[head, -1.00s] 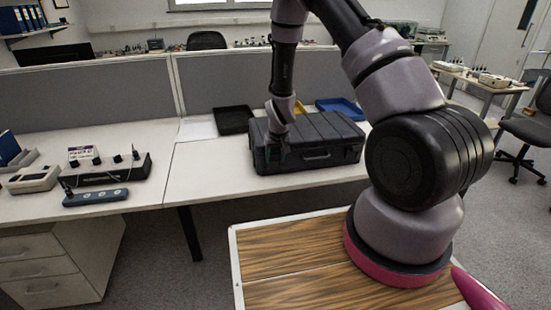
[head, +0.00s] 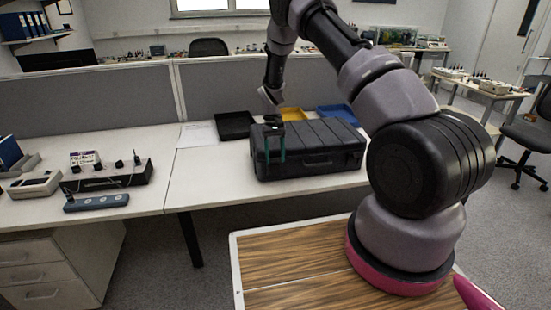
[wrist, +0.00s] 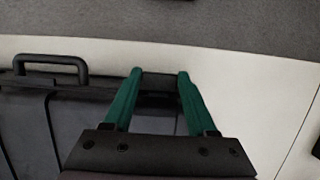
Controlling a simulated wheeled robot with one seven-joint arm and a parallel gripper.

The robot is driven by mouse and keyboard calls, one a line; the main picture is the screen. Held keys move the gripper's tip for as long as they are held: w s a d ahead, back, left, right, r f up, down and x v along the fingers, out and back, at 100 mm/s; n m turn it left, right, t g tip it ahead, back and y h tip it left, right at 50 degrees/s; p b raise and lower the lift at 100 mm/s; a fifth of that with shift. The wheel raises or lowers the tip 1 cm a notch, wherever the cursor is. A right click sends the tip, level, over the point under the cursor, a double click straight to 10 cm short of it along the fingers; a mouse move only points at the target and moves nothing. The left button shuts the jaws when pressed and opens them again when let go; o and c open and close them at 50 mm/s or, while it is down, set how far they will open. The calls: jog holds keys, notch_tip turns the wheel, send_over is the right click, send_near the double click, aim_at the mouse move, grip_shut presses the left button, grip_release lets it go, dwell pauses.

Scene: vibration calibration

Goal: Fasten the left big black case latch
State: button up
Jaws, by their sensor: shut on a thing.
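The big black case (head: 335,135) lies closed on the white table in the head view, its front handle facing me. In the wrist view the case fills the lower left and its handle (wrist: 50,63) shows at left. My gripper (head: 275,160) reaches down over the left part of the case front, its green fingers pointing down. In the wrist view my gripper (wrist: 160,74) has its two fingers on either side of a dark piece at the case edge, the left latch (wrist: 160,82), and is shut on it. The latch's exact angle is hard to tell.
Behind the case lie a black tray (head: 235,125), a yellow tray (head: 292,114) and a blue tray (head: 340,113). A grey partition (head: 130,100) stands behind. A dark device (head: 110,175) and a power strip (head: 95,201) are on the left table.

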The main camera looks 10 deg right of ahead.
jog(key=shift+w, duration=0.15)
dwell(0.3)
jog(key=o, duration=1.4)
jog(key=shift+c, duration=0.2)
jog(key=v, duration=1.1)
jog(key=shift+f, duration=0.1)
